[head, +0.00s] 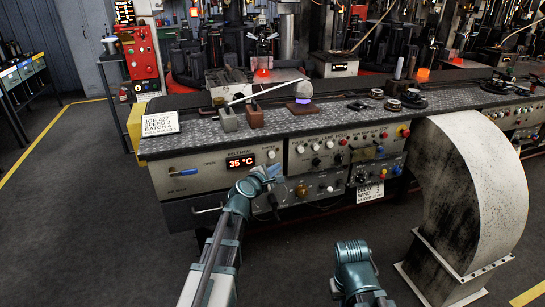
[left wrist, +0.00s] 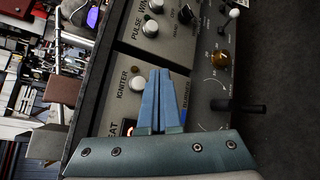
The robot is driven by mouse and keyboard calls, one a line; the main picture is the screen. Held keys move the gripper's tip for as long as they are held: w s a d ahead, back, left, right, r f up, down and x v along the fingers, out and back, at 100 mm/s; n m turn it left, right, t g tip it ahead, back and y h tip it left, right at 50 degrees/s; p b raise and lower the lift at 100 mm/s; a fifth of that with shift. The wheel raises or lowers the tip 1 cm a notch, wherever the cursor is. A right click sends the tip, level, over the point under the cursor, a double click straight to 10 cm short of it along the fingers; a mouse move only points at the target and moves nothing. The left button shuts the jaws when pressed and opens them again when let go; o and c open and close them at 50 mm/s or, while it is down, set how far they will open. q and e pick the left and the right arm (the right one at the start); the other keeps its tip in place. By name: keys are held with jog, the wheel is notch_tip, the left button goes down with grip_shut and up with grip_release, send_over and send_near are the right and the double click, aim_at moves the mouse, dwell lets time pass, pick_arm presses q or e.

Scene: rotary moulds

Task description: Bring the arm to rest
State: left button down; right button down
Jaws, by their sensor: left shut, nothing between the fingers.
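My left arm reaches in from the bottom left of the head view. My left gripper (head: 274,169) is in front of the grey control panel (head: 225,178), just right of the heat display (head: 241,162). Its blue fingers also show in the left wrist view (left wrist: 160,72), pressed together with nothing between them. There the fingertips point at the panel near the igniter button (left wrist: 138,84); I cannot tell whether they touch it. Part of my right arm shows at the bottom middle of the head view; its gripper does not show.
A large curved grey duct (head: 480,180) stands on the floor at the right. The metal worktop (head: 205,135) above the panel holds blocks, a rod and a white sign (head: 161,123). A red control box (head: 140,52) stands back left. The dark floor (head: 85,230) at left is clear.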

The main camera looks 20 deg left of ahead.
pick_arm(q)
jog(key=s+d+r+m+g+h+p, duration=0.15)
jog(key=s+d+m+g+p, duration=0.25)
jog(key=s+d+m+p, duration=0.4)
jog(key=s+d+m+g+h+p, duration=0.2)
jog(key=s+d+m+g+p, duration=0.3)
jog(key=d, duration=0.4)
jog(key=s+r+m+g+y+p, duration=0.2)
jog(key=s+m+p, duration=0.3)
jog(key=s, duration=0.5)
jog(key=s+r+m+g+y+p, duration=0.3)
jog(key=s+m+g+y+p, duration=0.1)
jog(key=s+m, duration=0.4)
jog(key=shift+s+a+g+y+p, duration=0.3)
jog(key=shift+s+y+p, duration=0.45)
jog(key=shift+s, duration=0.4)
